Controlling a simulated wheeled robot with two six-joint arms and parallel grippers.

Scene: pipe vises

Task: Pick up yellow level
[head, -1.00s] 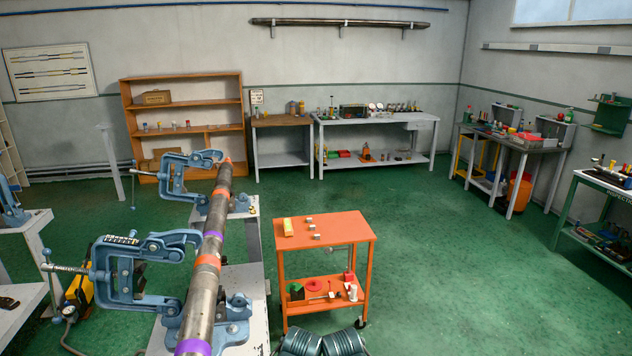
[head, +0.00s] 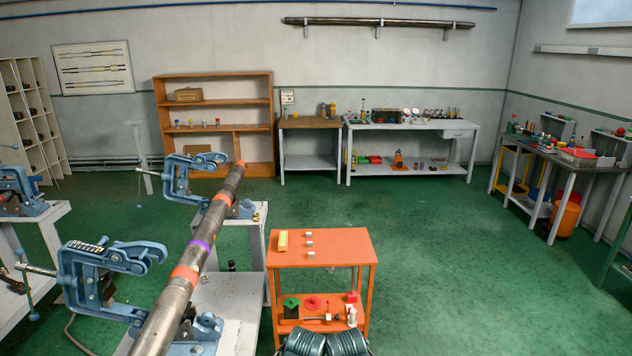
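A small yellow block-shaped object (head: 283,240), which looks like the yellow level, lies on the left part of the top of the orange cart (head: 340,247). It is too small to make out any vial. Neither of my grippers shows in the head view. Only dark ribbed parts, which seem to be my own arms, show at the bottom edge below the cart.
Several small metal pieces (head: 309,243) lie right of the yellow object. The cart's lower shelf holds a red disc (head: 312,303) and other items. A long pipe (head: 187,290) in blue vises (head: 100,280) stands left. Green floor (head: 430,260) is clear to the right.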

